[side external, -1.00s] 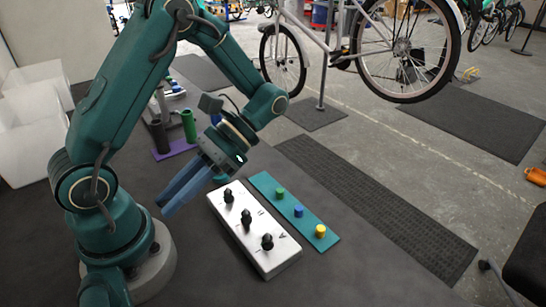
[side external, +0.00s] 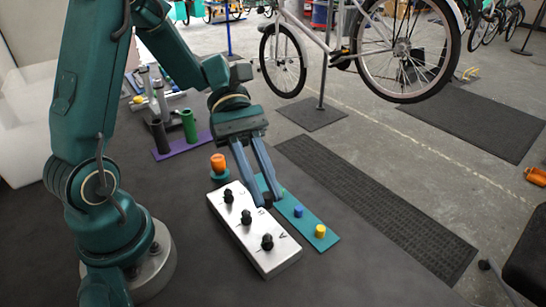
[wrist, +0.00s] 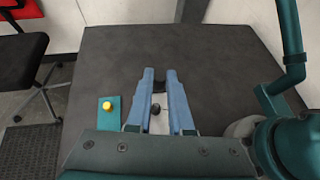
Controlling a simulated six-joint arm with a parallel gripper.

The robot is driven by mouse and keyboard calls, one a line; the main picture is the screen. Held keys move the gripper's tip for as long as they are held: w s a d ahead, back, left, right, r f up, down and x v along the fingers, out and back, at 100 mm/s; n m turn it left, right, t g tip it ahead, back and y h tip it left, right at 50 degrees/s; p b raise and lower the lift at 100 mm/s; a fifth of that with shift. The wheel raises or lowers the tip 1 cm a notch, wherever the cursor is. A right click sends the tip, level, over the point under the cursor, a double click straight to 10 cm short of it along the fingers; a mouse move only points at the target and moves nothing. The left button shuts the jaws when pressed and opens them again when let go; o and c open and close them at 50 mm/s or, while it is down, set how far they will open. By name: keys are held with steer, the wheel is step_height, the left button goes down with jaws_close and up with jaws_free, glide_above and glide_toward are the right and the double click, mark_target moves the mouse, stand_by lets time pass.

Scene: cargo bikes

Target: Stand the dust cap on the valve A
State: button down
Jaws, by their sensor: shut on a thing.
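My gripper (side external: 269,202) is shut on a small dark piece, seen between the fingertips in the wrist view (wrist: 159,87); I take it to be the dust cap (wrist: 159,86). In the side view the fingers point down near the teal strip's edge of a white block (side external: 284,262). The block carries three black valve stems in a row. Valve A (side external: 267,242) stands upright at the near end, by the letter A. One black stem (wrist: 155,108) shows between my fingers in the wrist view. The gap between cap and valve is hard to judge.
A teal strip (side external: 310,220) beside the block holds green, blue (side external: 299,211) and yellow (side external: 320,231) pieces; my fingers partly hide the green one. An orange cylinder (side external: 218,163) stands behind the block. A purple base (side external: 172,150) with upright tubes is further back. The near mat is clear.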

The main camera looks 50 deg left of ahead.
steer(key=shift+f, duration=3.2)
steer(key=shift+f, duration=0.9)
steer(key=c, duration=0.7)
jaws_free()
steer(key=shift+c, duration=0.2)
steer(key=shift+a, duration=0.1)
